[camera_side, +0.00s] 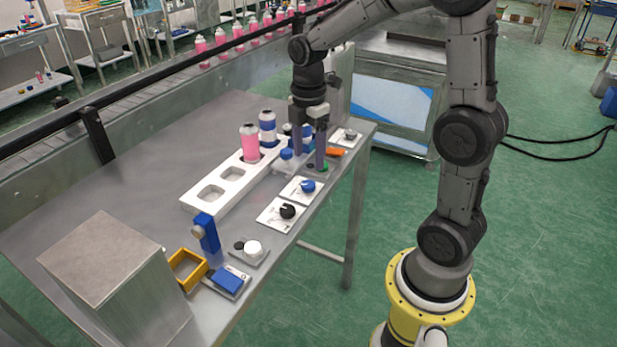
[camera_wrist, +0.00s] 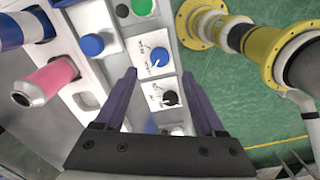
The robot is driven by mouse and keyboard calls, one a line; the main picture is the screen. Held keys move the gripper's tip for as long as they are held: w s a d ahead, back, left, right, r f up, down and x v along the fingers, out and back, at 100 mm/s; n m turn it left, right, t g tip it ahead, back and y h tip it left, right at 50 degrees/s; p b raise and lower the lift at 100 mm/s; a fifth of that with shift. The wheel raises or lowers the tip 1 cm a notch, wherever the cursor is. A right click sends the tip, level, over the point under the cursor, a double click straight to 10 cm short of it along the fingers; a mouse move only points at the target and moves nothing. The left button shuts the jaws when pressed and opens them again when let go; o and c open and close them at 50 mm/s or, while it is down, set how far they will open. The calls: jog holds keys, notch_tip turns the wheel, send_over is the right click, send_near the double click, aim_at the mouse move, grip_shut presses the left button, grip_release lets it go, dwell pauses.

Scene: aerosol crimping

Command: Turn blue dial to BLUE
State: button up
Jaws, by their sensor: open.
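The blue dial (camera_side: 308,186) sits on a white plate near the table's right edge in the side view. In the wrist view the blue dial (camera_wrist: 159,57) shows between and just beyond my fingertips, with a small white pointer mark at its lower left. The labels around it are too small to read. My gripper (camera_side: 309,160) points down, open and empty, above the table and behind the dial in the side view. In the wrist view my gripper (camera_wrist: 160,78) has its two fingers spread wide, apart from the dial.
A black dial (camera_side: 288,211) on its own plate stands close in front of the blue dial. A white tray (camera_side: 196,198) holds a pink bottle (camera_side: 250,142) and a blue-white bottle (camera_side: 267,128). A green button (camera_wrist: 141,7) is beside the blue dial. The left tabletop is clear.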

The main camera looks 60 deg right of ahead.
aim_at(308, 184)
notch_tip(308, 184, down, 8)
jog(key=shift+r, duration=0.25)
grip_shut()
dwell(0.4)
